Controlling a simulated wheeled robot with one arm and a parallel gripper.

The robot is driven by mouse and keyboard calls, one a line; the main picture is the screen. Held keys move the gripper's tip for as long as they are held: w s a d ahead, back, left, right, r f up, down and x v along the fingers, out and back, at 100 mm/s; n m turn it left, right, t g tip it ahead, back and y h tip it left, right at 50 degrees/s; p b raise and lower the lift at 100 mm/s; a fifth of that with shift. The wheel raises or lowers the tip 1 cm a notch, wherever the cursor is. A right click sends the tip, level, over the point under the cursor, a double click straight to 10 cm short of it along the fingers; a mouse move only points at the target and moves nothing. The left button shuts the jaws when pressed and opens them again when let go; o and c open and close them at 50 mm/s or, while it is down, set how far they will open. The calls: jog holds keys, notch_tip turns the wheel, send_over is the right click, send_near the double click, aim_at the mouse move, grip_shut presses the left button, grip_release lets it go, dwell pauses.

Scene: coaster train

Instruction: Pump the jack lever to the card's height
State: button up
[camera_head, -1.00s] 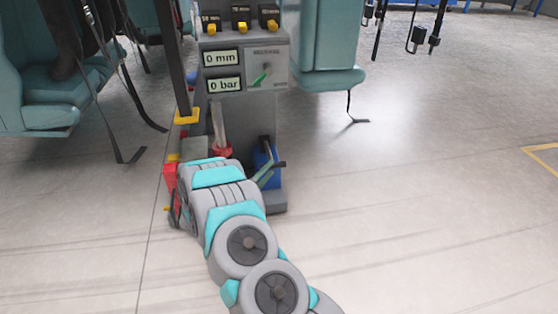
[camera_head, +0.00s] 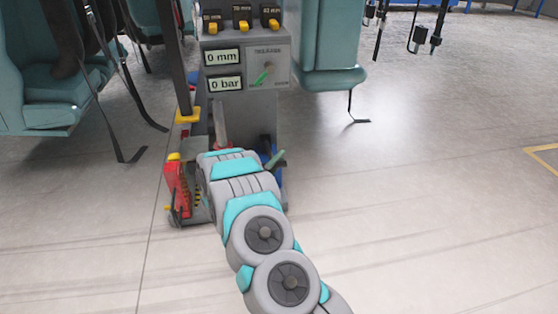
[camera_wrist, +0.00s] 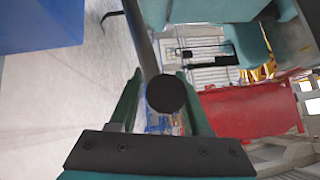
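The grey console (camera_head: 247,112) stands at centre in the head view. Its displays read 0 mm (camera_head: 222,57) and 0 bar (camera_head: 225,84). A grey upright bar (camera_head: 220,122) rises in front of it. In the wrist view, a grey bar, apparently the jack lever (camera_wrist: 143,45), runs between my gripper's green fingers (camera_wrist: 161,78) and ends in a dark round tip close to the camera. The fingers stand apart on either side of it; no clear grip shows. In the head view my wrist hides most of the gripper; one green finger shows. No card is readable.
Labelled switches with yellow levers (camera_head: 243,24) top the console. A red part (camera_head: 176,187) stands low on its left. Teal seats (camera_head: 40,100) with hanging straps are behind. A red block (camera_wrist: 252,108) and a blue surface (camera_wrist: 40,25) show in the wrist view.

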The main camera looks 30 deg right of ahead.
grip_shut()
dwell(1.1)
